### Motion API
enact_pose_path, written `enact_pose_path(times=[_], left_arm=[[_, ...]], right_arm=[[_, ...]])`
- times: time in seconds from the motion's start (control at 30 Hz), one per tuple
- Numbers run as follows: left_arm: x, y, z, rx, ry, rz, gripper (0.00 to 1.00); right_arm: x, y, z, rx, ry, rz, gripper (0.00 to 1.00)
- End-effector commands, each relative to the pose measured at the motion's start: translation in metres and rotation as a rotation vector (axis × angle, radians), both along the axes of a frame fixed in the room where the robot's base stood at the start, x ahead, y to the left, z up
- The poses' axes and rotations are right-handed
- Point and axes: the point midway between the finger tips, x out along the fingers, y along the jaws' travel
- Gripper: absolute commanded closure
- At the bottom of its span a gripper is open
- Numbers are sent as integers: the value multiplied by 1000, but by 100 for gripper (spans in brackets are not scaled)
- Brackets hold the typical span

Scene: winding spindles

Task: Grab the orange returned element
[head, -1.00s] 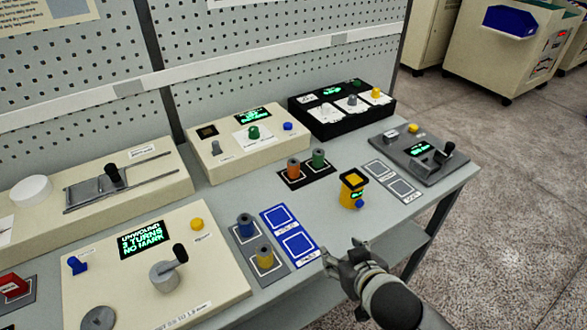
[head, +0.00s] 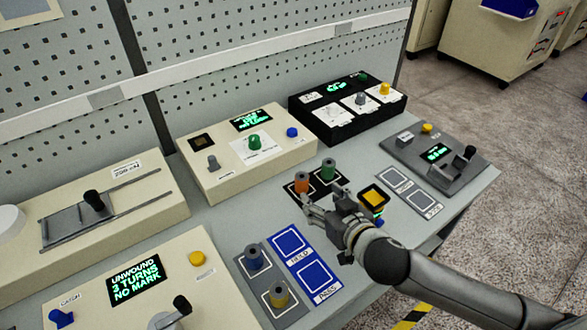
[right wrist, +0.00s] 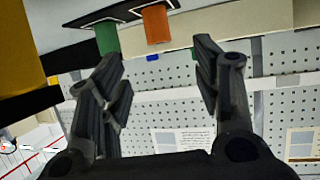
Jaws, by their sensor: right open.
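The orange element (head: 302,183) stands upright on a black two-square mat (head: 291,191), beside a green element (head: 327,169). My right gripper (head: 308,208) is open and empty, low over the table just in front of the orange element. In the right wrist view, which is upside down, the orange element (right wrist: 156,24) shows at the top, between the directions of the two open fingers (right wrist: 160,62). The green element (right wrist: 107,37) shows there to its left, close to the left finger. My left gripper is out of view.
A yellow-topped device (head: 373,197) stands right beside my right gripper. Cream (head: 270,165) and black (head: 352,122) control boxes stand behind. A grey panel (head: 440,160) is at right.

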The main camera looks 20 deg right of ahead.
Motion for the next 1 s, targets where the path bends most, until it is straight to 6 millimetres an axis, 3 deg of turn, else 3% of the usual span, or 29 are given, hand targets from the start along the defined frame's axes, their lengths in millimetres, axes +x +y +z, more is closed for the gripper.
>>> enact_pose_path(times=[0.23,0.53,0.73,1.0], left_arm=[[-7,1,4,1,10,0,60],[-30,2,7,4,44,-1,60],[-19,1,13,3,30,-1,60],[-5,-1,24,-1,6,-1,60]], right_arm=[[21,3,-7,1,0,-1,42],[50,7,-20,0,0,-1,42],[61,8,-23,-1,1,-1,42],[91,11,-35,0,1,-1,42]])
